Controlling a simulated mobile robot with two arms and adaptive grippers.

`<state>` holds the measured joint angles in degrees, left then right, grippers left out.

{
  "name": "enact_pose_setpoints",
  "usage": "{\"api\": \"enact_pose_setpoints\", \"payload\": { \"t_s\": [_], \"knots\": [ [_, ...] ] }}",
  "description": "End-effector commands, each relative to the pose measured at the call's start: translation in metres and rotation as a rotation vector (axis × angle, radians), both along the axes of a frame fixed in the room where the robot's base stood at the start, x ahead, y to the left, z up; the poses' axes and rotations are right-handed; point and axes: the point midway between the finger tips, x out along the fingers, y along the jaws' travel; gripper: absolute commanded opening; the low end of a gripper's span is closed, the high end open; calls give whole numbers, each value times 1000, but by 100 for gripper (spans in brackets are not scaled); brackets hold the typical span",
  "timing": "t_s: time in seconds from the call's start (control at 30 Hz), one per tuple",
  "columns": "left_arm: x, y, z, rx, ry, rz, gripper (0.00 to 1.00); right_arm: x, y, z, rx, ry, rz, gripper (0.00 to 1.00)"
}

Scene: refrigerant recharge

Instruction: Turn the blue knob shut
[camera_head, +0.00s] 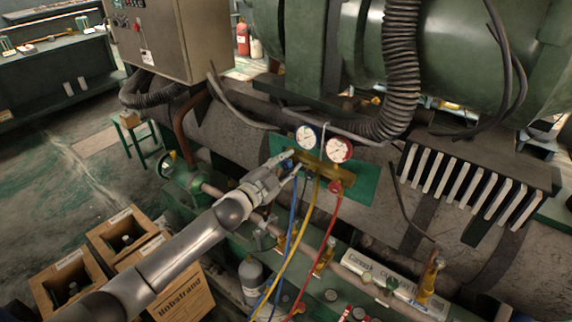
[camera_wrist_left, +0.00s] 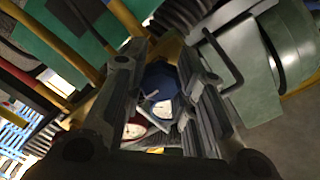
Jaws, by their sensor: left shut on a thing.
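My left gripper (camera_head: 293,163) reaches in from the left to the left end of the brass gauge manifold (camera_head: 325,179). In the left wrist view, the fingers of my left gripper (camera_wrist_left: 158,72) close around the blue knob (camera_wrist_left: 158,80), with a finger on each side. In the head view the blue knob is hidden by the fingers. The blue-rimmed gauge (camera_head: 307,137) sits just above the gripper, and the red-rimmed gauge (camera_head: 338,149) is to its right. A red knob (camera_head: 335,187) sits low on the manifold's right. My right gripper is not in view.
A blue hose (camera_head: 293,222), a yellow hose (camera_head: 305,230) and a red hose (camera_head: 324,240) hang below the manifold, close to my left gripper. A green plate (camera_head: 358,188) is behind it. A black corrugated hose (camera_head: 402,75) curves above. Wooden boxes (camera_head: 180,292) stand lower left.

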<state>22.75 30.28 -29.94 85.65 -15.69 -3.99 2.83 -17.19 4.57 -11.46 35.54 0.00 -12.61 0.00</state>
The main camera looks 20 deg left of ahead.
Motion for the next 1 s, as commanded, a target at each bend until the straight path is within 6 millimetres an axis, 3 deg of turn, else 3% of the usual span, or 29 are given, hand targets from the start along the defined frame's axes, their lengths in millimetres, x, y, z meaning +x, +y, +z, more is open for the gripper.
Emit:
{"api": "enact_pose_setpoints", "payload": {
  "t_s": [0.63,0.67,0.7,0.83,1.0],
  "knots": [
    [0,-1,2,41,-20,-3,2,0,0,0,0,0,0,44],
    [0,-1,2,41,-20,-3,30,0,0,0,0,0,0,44],
    [0,-1,2,41,-20,-3,35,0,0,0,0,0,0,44],
    [0,-1,1,40,-18,-2,49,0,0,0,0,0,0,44],
    [0,-1,1,41,-16,-2,49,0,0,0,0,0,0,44]
  ]
}}
